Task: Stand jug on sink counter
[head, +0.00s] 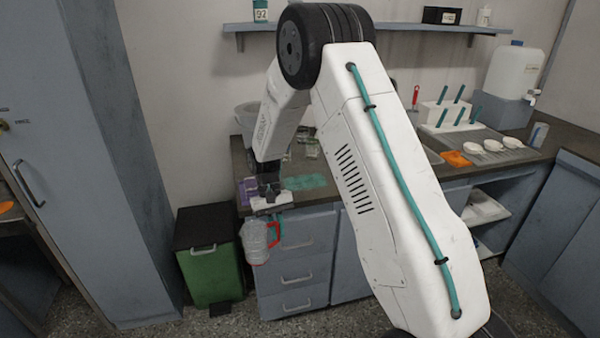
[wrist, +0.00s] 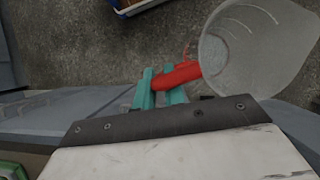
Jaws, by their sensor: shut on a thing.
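The jug (head: 255,243) is clear with a red handle (head: 275,233). In the head view it hangs below my gripper (head: 270,206), in front of the drawers and lower than the counter top. In the wrist view the teal fingers of my gripper (wrist: 161,88) are shut on the red handle (wrist: 178,75), and the open mouth of the jug (wrist: 258,48) is at the upper right, over the floor. The sink counter (head: 375,172) runs along the back wall to the right. My arm hides its middle part.
A green bin (head: 210,270) stands left of the drawers (head: 300,273). The counter holds a teal mat (head: 304,182), white dishes (head: 492,146), an orange cloth (head: 456,158), a rack with teal-handled tools (head: 447,112) and a water container (head: 516,68).

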